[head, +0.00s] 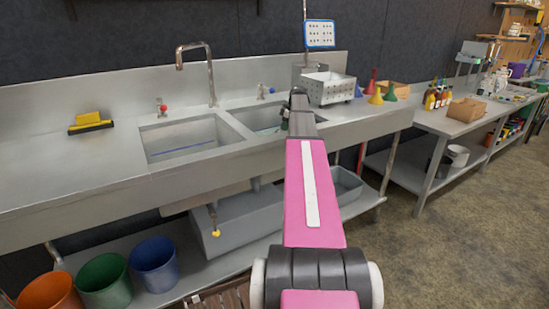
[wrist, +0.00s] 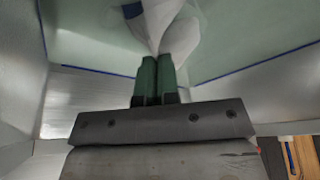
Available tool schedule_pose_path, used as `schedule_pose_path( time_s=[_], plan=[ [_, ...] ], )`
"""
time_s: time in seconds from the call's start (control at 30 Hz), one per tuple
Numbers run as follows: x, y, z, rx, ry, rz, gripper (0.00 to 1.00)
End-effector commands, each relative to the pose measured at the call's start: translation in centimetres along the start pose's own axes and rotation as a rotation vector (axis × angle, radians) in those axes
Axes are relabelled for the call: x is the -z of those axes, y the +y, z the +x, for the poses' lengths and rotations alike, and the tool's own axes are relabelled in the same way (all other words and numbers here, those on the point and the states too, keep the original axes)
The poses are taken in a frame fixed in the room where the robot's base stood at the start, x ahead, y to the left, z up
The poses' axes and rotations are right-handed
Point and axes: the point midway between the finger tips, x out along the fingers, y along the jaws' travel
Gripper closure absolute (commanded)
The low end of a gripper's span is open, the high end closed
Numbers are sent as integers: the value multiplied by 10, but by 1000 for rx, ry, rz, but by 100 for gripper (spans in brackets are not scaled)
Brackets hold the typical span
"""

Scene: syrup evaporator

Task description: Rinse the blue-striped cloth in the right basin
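The blue-striped cloth (wrist: 160,25) hangs bunched between the fingertips in the wrist view. It looks mostly white, with a dark band at its left edge. My gripper (wrist: 158,65) has its green fingers together, pinching the cloth. Pale greenish water lies below and around the cloth, inside the right basin (head: 250,117). How deep the cloth reaches into the water is unclear. In the head view my arm covers part of this basin and hides the cloth.
The left basin (head: 190,135) and a tall faucet (head: 195,60) are beside my arm. A perforated metal box (head: 328,88) stands right of the basin. A yellow squeegee (head: 90,122) lies on the left counter. Several coloured buckets stand below left.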

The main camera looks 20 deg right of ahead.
Motion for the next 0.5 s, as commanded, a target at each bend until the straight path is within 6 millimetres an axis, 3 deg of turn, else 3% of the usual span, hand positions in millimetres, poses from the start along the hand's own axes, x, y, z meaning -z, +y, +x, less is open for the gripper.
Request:
schedule_pose_path(
  time_s=[0.5],
  plan=[
    [39, -11, -71, 0, 0, 0, 100]
  ],
)
